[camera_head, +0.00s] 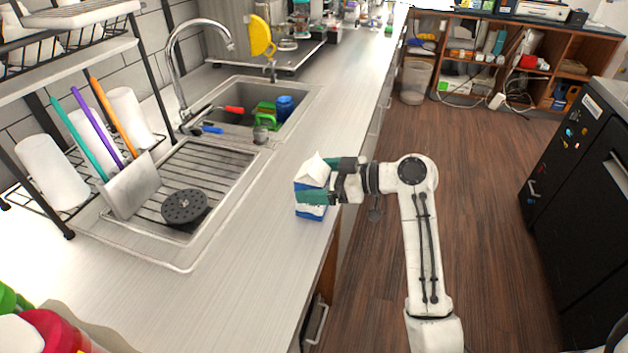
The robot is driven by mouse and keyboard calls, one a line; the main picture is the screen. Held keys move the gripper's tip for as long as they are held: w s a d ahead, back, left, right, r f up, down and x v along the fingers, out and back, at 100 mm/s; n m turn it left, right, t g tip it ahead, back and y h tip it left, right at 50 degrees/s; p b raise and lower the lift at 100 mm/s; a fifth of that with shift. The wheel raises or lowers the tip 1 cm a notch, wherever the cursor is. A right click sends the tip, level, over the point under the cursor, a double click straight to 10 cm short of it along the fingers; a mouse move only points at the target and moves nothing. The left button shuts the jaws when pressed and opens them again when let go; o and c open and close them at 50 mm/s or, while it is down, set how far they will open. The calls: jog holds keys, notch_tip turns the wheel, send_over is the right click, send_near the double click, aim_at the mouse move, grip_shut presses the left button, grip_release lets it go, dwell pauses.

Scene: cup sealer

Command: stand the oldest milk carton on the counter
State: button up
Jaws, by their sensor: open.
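A blue and white milk carton (309,211) with a white gabled top stands upright on the light counter (250,238), near its front edge. My gripper (318,185) is at the carton from the right, with its green-tipped fingers around the carton's upper body. The jaws are open. I cannot tell whether a finger touches the carton. The fingers hide part of its front and right side. No date is readable on it, and no other milk carton is distinguishable.
A sink (240,112) with colourful items and a faucet (190,60) lies behind. A drainboard holds a dark round strainer (185,206). A dish rack (60,205) stands at left. A black appliance (580,170) is at right. The counter left of the carton is clear.

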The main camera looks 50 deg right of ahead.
jog(key=b+v, duration=0.1)
jog(key=v, duration=1)
jog(key=shift+s+d+r, duration=0.1)
jog(key=shift+s, duration=0.05)
